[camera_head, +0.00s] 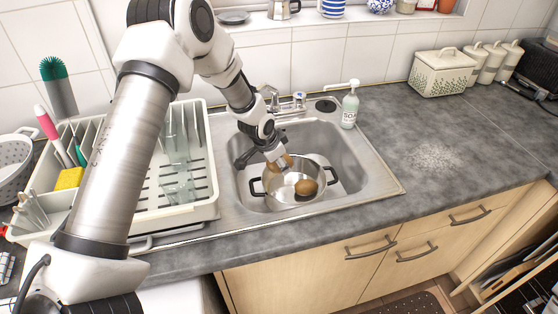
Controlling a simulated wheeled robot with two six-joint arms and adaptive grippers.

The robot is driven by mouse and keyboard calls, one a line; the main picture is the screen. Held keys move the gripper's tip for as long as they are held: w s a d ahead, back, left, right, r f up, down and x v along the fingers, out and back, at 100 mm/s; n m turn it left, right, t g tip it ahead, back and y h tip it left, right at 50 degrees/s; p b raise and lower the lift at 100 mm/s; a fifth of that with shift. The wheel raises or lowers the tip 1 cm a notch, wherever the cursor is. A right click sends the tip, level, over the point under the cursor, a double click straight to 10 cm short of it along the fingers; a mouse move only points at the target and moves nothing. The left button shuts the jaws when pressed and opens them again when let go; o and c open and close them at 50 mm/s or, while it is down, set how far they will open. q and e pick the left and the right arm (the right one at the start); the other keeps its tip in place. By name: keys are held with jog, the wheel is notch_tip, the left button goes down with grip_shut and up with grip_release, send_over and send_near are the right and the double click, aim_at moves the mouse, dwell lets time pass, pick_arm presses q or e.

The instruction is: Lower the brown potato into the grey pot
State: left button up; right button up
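The grey pot (272,192) with dark side handles stands in the sink. A round brown potato (306,187) shows inside the pot, toward its right side. A second brown thing (288,160) shows at the pot's far rim, right beside my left gripper; it is partly hidden and I cannot tell whether it is held. My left gripper (279,164) reaches down over the pot's far left rim. Its fingers are small and partly hidden, so I cannot tell whether they are open or shut. My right gripper is not in view.
The steel sink (385,190) has a tap (298,101) behind it and a soap bottle (350,106) at its back right corner. A cream dish rack (205,207) stands to the left. The grey worktop (440,150) on the right is mostly clear, with canisters at the back.

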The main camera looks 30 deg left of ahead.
pick_arm(q)
jog(key=shift+a, duration=0.1)
jog(key=shift+f+b, duration=0.4)
notch_tip(320, 180, down, 6)
jog(key=b, duration=0.6)
jog(key=shift+f, duration=0.2)
dwell(0.6)
jog(key=o, duration=1.4)
jog(key=shift+f, duration=0.1)
jog(key=shift+c, duration=0.2)
jog(key=shift+s, duration=0.1)
